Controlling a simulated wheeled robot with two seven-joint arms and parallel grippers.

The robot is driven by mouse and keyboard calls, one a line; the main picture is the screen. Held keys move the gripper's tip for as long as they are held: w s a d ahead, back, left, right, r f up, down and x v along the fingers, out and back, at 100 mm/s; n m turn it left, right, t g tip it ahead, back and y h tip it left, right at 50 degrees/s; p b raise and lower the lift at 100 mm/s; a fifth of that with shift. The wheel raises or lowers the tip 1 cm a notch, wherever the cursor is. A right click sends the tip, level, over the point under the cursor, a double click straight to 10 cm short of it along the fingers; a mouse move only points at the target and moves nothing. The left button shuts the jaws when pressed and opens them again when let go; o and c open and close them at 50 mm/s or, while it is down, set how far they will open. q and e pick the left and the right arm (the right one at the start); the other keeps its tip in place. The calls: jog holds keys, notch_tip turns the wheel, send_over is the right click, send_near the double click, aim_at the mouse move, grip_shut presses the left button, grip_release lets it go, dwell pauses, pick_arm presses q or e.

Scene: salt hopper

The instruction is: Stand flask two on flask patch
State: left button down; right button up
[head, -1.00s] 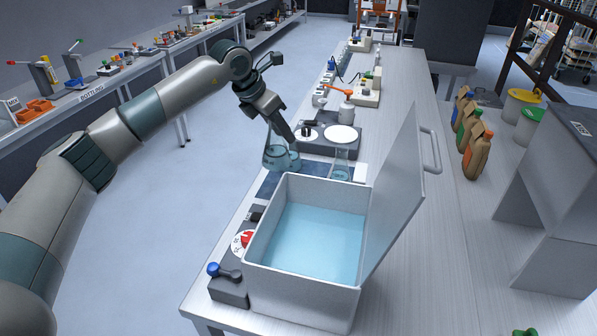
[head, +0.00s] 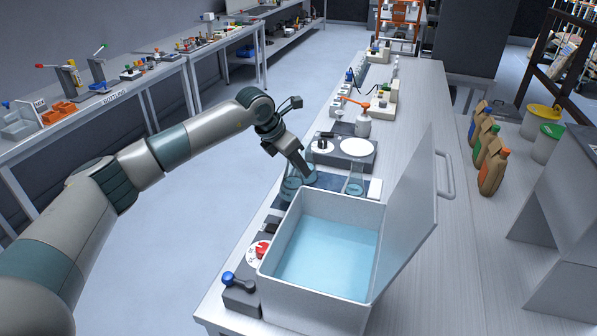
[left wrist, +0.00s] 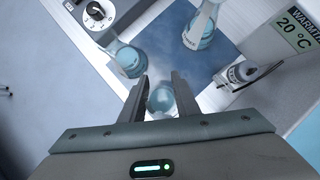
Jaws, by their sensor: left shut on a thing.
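My left gripper (head: 305,172) points down over the left edge of the bench, shut on a clear flask (head: 290,188) with bluish liquid. In the left wrist view that flask (left wrist: 160,98) sits between the two fingers (left wrist: 160,90). A second flask (head: 309,174) stands close behind it, left of the fingers in the left wrist view (left wrist: 128,62). A third flask (head: 355,182) stands to the right. The dark blue patch (head: 329,184) lies under and beside them. I cannot tell whether the held flask touches the patch. My right gripper is not in view.
An open water bath (head: 269,262) with a raised lid (head: 412,215) stands just in front of the patch. A device with a white disc (head: 357,147) is behind it.

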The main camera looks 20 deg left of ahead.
pick_arm(q)
jog(key=shift+f+p, duration=0.4)
jog(key=shift+f, duration=1)
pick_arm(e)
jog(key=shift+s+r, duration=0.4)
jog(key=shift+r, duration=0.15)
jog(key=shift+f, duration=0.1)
pick_arm(q)
jog(key=c, duration=1.4)
grip_release()
jog(key=shift+f, duration=0.1)
jog(key=shift+o, duration=0.2)
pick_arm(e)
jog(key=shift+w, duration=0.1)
pick_arm(q)
jog(key=shift+r, duration=0.2)
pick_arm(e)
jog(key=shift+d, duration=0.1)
